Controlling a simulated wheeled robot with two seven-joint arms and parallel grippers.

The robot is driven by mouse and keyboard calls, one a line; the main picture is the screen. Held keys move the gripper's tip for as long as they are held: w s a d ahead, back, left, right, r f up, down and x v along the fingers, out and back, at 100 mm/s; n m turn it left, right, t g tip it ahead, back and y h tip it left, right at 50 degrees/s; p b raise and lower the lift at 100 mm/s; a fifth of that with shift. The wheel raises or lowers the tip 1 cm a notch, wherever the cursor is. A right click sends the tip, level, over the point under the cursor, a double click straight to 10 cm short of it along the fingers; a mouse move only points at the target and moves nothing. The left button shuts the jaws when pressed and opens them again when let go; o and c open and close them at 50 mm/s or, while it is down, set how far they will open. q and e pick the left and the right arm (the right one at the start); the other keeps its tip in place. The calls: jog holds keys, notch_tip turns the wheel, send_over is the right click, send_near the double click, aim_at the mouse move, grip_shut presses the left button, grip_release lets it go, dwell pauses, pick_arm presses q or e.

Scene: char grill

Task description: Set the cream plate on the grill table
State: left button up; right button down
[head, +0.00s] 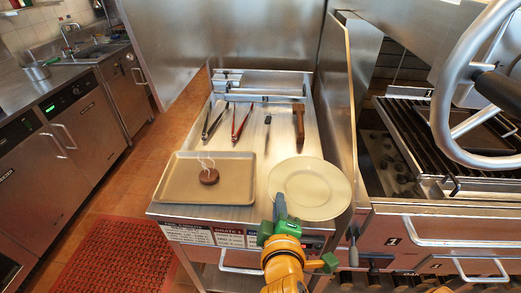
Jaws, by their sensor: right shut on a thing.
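The cream plate (318,188) is round and looks level at the front right of the steel grill table (262,178). Its right edge comes close to the divider on that side. I cannot tell whether it touches the tabletop or is held just above it. My right gripper (280,207), green and grey on an orange wrist, comes in from the front and is shut on the plate's front-left rim. The fingers hide that part of the rim. My left gripper is not in view.
A tray (170,190) with a steaming brown patty (209,177) sits left of the plate. Red-handled tongs (241,122), other tongs (214,121), a brush-like tool (268,120) and a wooden-handled tool (299,121) lie behind. A grill (430,140) with a large wheel stands right.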

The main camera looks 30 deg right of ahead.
aim_at(275, 192)
jog(key=p+x, duration=0.1)
jog(key=x, duration=0.1)
jog(key=p+x, duration=0.1)
jog(key=x, duration=0.1)
jog(key=shift+w+a+f, duration=0.15)
jog(key=shift+w+a, duration=0.1)
jog(key=shift+a, duration=0.1)
jog(key=w+f, duration=0.2)
jog(key=w+d+f, duration=0.1)
jog(key=w+f, duration=0.1)
jog(key=w+d+f+b, duration=0.1)
jog(key=w+f, duration=0.1)
jog(key=f, duration=0.1)
jog(key=shift+w+d, duration=0.2)
jog(key=shift+d, duration=0.05)
notch_tip(275, 192, down, 3)
jog(key=shift+r, duration=0.1)
jog(key=shift+a+f, duration=0.15)
jog(key=shift+f, duration=0.05)
jog(key=shift+f+b, duration=0.15)
jog(key=shift+b, duration=0.15)
jog(key=c, duration=1.3)
grip_release()
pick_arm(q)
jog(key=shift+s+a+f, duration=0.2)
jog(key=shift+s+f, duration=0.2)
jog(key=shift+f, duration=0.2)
